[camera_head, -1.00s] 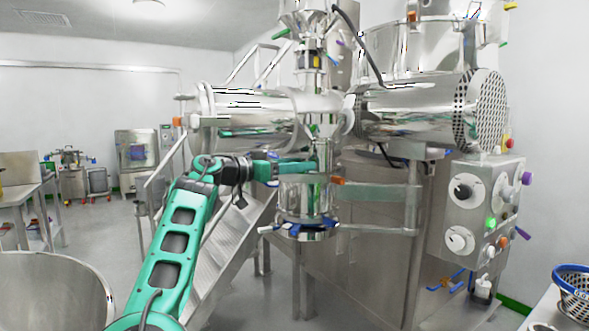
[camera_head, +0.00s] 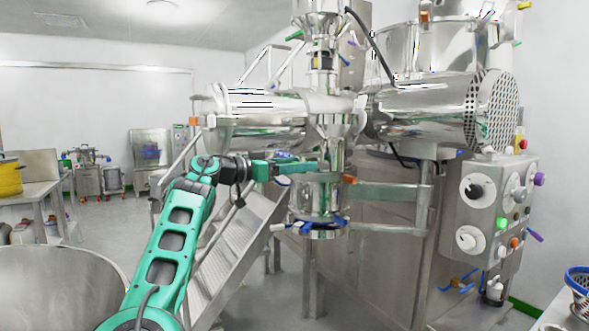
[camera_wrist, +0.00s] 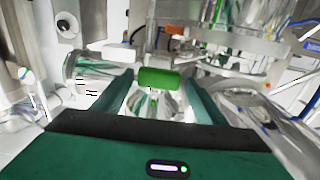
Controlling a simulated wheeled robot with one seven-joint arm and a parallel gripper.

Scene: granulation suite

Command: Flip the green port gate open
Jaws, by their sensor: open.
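My gripper (camera_head: 300,168) reaches from the left to the narrow steel column between the two large steel drums. In the wrist view my gripper (camera_wrist: 158,90) is open, one finger on each side of a bright green handle (camera_wrist: 160,77). The green handle lies crosswise between the fingertips; I cannot tell whether either finger touches it. In the head view this handle is not clearly visible behind the gripper. Another green lever (camera_head: 294,36) shows higher on the column. The gate's flap itself cannot be made out.
An orange-tipped handle (camera_head: 349,179) sits just right of the gripper. Below it is a steel flange with blue clamps (camera_head: 318,223). A control panel (camera_head: 495,210) stands at right, steel stairs (camera_head: 235,245) behind my arm. A large steel bowl (camera_head: 60,285) is at lower left.

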